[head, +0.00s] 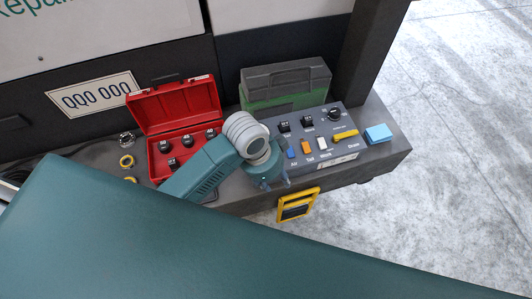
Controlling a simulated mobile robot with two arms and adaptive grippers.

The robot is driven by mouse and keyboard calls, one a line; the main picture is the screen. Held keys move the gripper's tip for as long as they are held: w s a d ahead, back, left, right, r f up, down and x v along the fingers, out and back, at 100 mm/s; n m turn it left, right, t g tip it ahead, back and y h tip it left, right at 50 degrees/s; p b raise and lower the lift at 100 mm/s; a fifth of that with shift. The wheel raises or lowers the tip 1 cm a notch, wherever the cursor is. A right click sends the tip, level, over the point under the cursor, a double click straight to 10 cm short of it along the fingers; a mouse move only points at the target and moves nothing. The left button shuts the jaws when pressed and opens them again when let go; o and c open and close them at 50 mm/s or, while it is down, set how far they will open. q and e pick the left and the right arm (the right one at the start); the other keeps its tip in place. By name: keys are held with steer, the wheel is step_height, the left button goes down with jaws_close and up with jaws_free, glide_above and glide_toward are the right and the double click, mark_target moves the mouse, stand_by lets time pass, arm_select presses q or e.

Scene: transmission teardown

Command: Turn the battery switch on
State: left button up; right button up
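A grey control panel (310,158) sits on the dark ledge. It carries a black rotary knob (334,113) at the back right, a yellow lever (345,134), and blue (291,154), orange (306,146) and white (322,143) rockers along the front. Two black switches (284,126) stand behind them. The labels are too small to tell surely which control is the battery switch. My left gripper (275,183) is just in front of the panel's left front corner, pointing down, its fingertips apart and empty. It touches no control that I can see. My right gripper is not in view.
An open red case (176,109) with black sockets stands left of the panel. A green and grey box (285,84) is behind it. A blue block (378,133) lies at the right. A yellow-framed piece (297,205) is below the ledge edge. Rings (127,161) lie at left.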

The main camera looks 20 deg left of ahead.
arm_select(q)
steer(key=w+a+r+m+g+y, duration=0.25)
steer(key=w+a+m, duration=0.4)
steer(key=w, duration=0.45)
steer(key=shift+t, duration=0.45)
steer(key=f, duration=0.3)
steer(key=f+p, duration=0.1)
steer(key=f, duration=0.5)
steer(key=shift+s+d+f, duration=0.25)
steer(key=shift+s+f, duration=0.05)
steer(key=shift+f, duration=0.05)
jaws_close()
